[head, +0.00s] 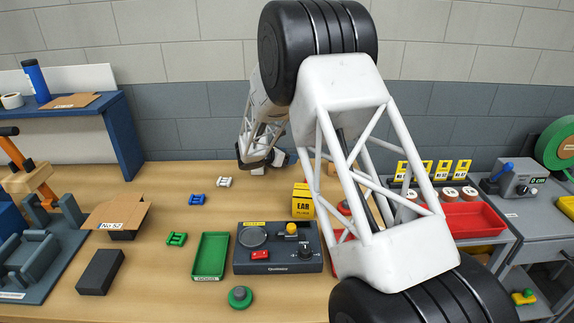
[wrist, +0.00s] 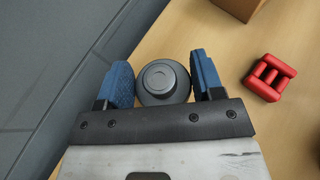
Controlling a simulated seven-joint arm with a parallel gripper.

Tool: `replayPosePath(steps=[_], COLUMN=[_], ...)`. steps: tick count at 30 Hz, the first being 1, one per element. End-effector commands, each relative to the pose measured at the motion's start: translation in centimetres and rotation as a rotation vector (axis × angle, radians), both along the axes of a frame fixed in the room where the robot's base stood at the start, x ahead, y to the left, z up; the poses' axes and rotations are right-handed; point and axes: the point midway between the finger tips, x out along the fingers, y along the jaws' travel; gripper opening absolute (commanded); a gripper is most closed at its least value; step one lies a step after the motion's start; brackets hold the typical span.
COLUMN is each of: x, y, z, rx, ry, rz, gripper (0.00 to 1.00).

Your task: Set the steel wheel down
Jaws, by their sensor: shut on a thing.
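The steel wheel (wrist: 164,82) is a round grey piece with a raised hub, seen in the wrist view. My gripper (wrist: 165,80) is shut on it, with one blue-padded finger on each side. The wheel's underside is hidden, so I cannot tell whether it touches the table. In the head view my wrist is at the back of the wooden table, close to the wall. The fingers and the wheel cannot be made out clearly there.
In the wrist view a red block (wrist: 269,77) lies on the table (wrist: 222,40) right of my gripper, and a cardboard box edge (wrist: 236,8) is beyond. In the head view white (head: 224,182), blue (head: 197,200) and green (head: 176,239) pieces, a green tray (head: 210,256) and a dark device (head: 278,262) stand nearer.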

Motion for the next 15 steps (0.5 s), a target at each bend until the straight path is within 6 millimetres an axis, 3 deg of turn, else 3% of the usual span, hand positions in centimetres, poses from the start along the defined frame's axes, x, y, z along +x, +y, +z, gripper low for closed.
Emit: replayPosePath(steps=[9,15], x=[0.0,0.0], y=[0.0,0.0], z=[-2.9,-3.6], rx=[-0.001,0.000], ry=[0.001,0.000], rz=[0.001,0.000], gripper=[0.28,0.28])
